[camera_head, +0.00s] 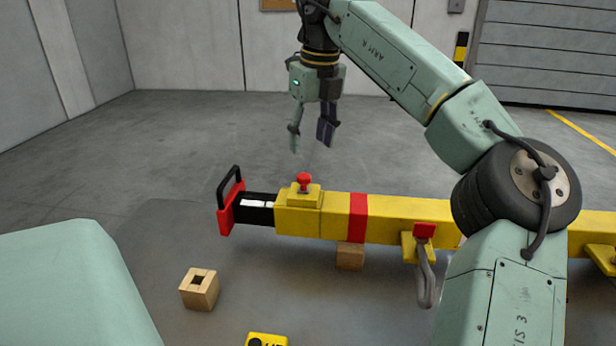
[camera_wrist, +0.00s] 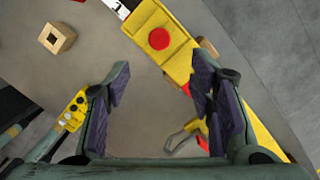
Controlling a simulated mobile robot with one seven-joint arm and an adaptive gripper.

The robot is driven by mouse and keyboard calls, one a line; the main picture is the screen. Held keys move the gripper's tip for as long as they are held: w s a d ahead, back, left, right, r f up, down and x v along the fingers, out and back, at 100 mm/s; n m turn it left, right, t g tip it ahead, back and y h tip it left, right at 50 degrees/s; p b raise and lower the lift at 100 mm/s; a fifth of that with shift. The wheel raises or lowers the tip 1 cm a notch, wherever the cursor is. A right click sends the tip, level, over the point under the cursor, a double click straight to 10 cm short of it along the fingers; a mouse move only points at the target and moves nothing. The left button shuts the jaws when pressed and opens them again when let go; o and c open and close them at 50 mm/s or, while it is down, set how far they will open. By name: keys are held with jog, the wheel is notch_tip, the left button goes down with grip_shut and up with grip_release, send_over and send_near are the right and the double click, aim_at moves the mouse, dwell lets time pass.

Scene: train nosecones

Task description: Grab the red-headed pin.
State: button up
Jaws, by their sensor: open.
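The red-headed pin (camera_head: 304,182) stands upright in a yellow block on top of a long yellow bar (camera_head: 395,207). In the wrist view its round red head (camera_wrist: 159,39) shows from above, beyond the fingertips and near the top middle. My gripper (camera_head: 311,140) is open and empty, pointing down above the bar, a little above and behind the pin in the head view. In the wrist view my gripper's two fingers (camera_wrist: 160,80) are spread wide, with grey mat between them. The pin's shaft is mostly hidden in the block.
The bar has a red end with a black handle (camera_head: 228,187) at left and a grey hook (camera_head: 425,275) hanging at right. A wooden block with a square hole (camera_head: 199,289) sits on the floor. A yellow box with dark buttons (camera_head: 266,340) lies in front.

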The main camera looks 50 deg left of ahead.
send_over(304, 176)
jog(key=d, duration=0.1)
jog(key=f, duration=0.5)
jog(key=shift+d, duration=0.2)
jog(key=shift+a+f+p, duration=0.25)
jog(key=shift+f+p, duration=0.15)
jog(key=shift+f, duration=0.5)
jog(key=shift+a+f+p, duration=0.25)
jog(key=shift+f+p, duration=0.1)
jog(key=shift+f, duration=0.6)
jog(key=shift+a+f+p, duration=0.25)
jog(key=shift+f+p, duration=0.15)
jog(key=shift+f, duration=0.5)
grip_shut()
